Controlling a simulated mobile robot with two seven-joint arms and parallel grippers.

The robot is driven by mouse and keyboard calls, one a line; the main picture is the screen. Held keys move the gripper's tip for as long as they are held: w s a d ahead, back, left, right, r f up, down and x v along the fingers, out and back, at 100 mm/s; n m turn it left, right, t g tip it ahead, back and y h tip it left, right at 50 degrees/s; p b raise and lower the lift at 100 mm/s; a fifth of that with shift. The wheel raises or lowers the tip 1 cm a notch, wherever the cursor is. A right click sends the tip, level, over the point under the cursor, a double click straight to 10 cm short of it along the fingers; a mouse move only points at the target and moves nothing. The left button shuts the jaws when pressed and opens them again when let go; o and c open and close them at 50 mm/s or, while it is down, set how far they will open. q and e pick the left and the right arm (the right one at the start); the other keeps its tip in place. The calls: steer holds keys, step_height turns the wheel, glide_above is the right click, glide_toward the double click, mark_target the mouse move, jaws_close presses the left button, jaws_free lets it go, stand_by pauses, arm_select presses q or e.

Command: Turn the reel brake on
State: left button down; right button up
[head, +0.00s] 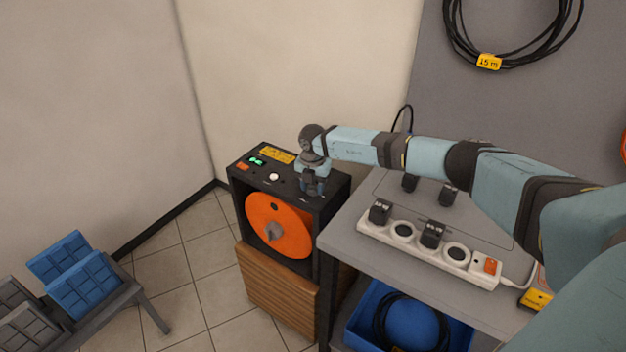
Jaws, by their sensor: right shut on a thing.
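The cable reel unit is a black box (330,212) with an orange reel disc (290,228) in its open front. My right gripper (312,190) points down at the right part of this panel, shut on a small control there. The gripper hides most of that control, so its setting cannot be told. My left gripper is out of view.
The box stands on a wooden crate (277,286). A grey table (350,238) at right holds a white power strip (425,250) with black plugs. A blue bin (362,318) with black cable sits below. A rack with blue cases (85,283) is at lower left.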

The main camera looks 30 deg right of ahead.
steer(key=shift+r+m+p, duration=0.2)
steer(key=shift+m+p, duration=0.2)
steer(key=shift+m, duration=0.3)
steer(key=shift+f+m+p, duration=0.1)
steer(key=shift+m+p, duration=0.4)
steer(key=shift+m, duration=0.3)
steer(key=shift+w, duration=0.1)
steer(key=o, duration=0.9)
step_height(320, 180, up, 14)
steer(key=shift+f, duration=0.1)
